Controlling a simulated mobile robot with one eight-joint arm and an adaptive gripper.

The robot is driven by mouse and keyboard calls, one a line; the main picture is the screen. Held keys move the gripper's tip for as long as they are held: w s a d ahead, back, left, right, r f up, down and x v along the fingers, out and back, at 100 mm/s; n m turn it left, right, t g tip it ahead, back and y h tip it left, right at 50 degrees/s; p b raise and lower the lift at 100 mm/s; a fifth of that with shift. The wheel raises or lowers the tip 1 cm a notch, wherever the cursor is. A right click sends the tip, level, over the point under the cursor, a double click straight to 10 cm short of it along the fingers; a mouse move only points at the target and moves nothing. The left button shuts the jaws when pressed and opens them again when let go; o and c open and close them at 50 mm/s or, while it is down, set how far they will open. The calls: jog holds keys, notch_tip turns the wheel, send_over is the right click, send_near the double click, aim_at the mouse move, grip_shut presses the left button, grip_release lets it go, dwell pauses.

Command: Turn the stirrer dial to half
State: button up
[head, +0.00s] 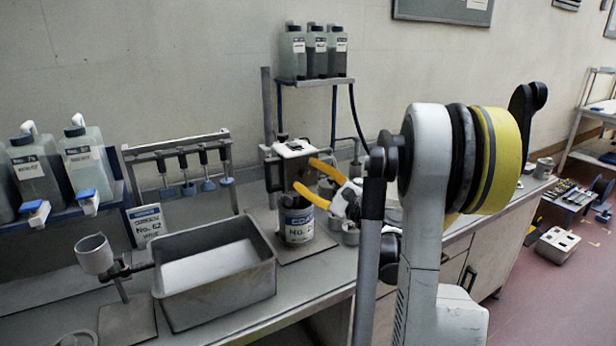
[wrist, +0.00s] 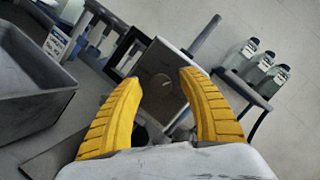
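The stirrer (head: 293,149) stands on the bench with a pale boxy head above a labelled can (head: 298,226). In the wrist view the open fingers (wrist: 159,78) appear on either side of the dial. I see no contact, though the remaining distance is hard to judge.
A grey metal tub (head: 214,306) with pale contents stands left of the stirrer. A rack of hanging tools (head: 180,145) is behind it. Several bottles stand on a raised shelf (head: 316,80) behind the stirrer. Small metal cups crowd near my gripper.

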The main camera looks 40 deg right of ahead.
jog(key=v, duration=1.2)
dwell(0.3)
